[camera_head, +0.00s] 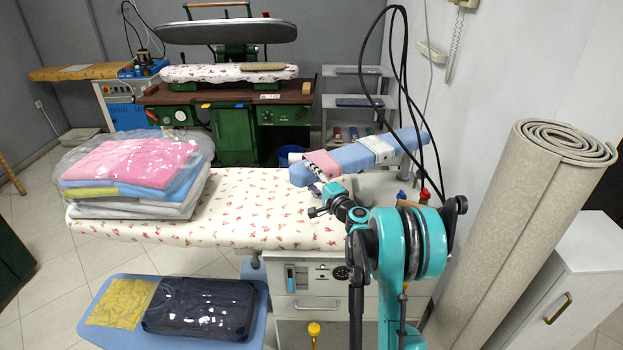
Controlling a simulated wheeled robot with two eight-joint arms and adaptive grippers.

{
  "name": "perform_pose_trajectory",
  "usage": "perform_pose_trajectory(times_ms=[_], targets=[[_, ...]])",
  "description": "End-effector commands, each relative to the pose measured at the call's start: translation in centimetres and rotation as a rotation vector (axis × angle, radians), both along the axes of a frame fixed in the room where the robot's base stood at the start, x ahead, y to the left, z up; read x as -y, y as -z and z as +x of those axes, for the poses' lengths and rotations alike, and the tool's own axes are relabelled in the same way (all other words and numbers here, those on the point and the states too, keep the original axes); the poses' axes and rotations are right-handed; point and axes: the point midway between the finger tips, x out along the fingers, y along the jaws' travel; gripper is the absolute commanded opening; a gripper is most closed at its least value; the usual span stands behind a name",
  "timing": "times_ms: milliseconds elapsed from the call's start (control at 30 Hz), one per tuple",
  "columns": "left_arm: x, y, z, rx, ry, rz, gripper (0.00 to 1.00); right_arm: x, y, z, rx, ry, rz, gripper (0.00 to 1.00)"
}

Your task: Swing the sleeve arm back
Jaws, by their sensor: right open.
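The sleeve arm (345,158) is a narrow blue padded board above the right end of the ironing board (240,230), slanting from lower left to upper right. A pink cloth (322,164) and a white-and-grey band lie across it. My right gripper (317,200) is open just below the sleeve arm's near left end, over the floral board cover. Whether its fingers touch the sleeve arm I cannot tell. My teal right arm hides part of the board's right end and the sleeve arm's mount. My left gripper is out of view.
Folded, plastic-wrapped clothes (135,175) are stacked on the board's left end. A blue lower shelf (120,325) holds more wrapped garments. A rolled carpet (520,230) leans at the right beside a white cabinet (560,295). Black cables (405,90) hang behind the sleeve arm.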

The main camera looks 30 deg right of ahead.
Motion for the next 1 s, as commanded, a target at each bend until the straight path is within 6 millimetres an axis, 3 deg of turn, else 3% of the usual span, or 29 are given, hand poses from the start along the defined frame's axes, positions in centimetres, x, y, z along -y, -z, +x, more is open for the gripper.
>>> perform_pose_trajectory(times_ms=[33,200,233,400,700,1000], targets=[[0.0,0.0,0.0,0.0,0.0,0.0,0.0,0.0,0.0,0.0,0.0,0.0,0.0,0.5],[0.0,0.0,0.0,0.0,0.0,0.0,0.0,0.0,0.0,0.0,0.0,0.0,0.0,0.05],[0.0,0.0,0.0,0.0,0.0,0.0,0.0,0.0,0.0,0.0,0.0,0.0,0.0,0.0],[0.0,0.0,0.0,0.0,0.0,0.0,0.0,-0.1,0.0,0.5,0.0,0.007,0.0,0.0],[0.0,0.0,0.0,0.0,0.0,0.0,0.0,-0.1,0.0,5.4,0.0,0.105,-0.001,0.0],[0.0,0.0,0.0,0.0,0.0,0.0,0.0,-0.1,0.0,5.7,0.0,0.117,0.0,0.0]])
